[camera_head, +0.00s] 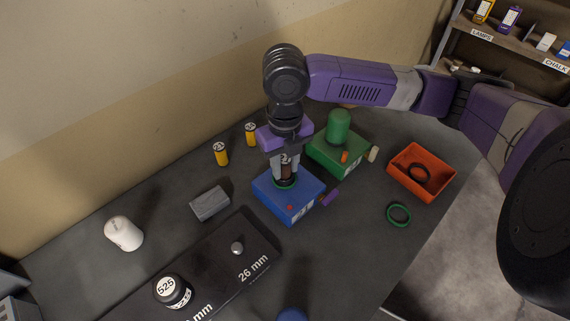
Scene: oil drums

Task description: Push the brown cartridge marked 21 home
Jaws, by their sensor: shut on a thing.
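The brown cartridge (286,171) stands upright over the blue block (283,204), its lower end at a dark round socket with a green ring around it. Only part of its mark shows between the fingers. My gripper (284,164) comes down from above and is shut on the cartridge. The fingers hide its sides and top. How deep the cartridge sits in the socket I cannot tell.
A green block with a green dome (339,127) stands close behind right. An orange bin (422,172), a green ring (399,215), a purple piece (331,197), a grey block (209,204), yellow cylinders (221,154) and a black tray (249,262) lie around.

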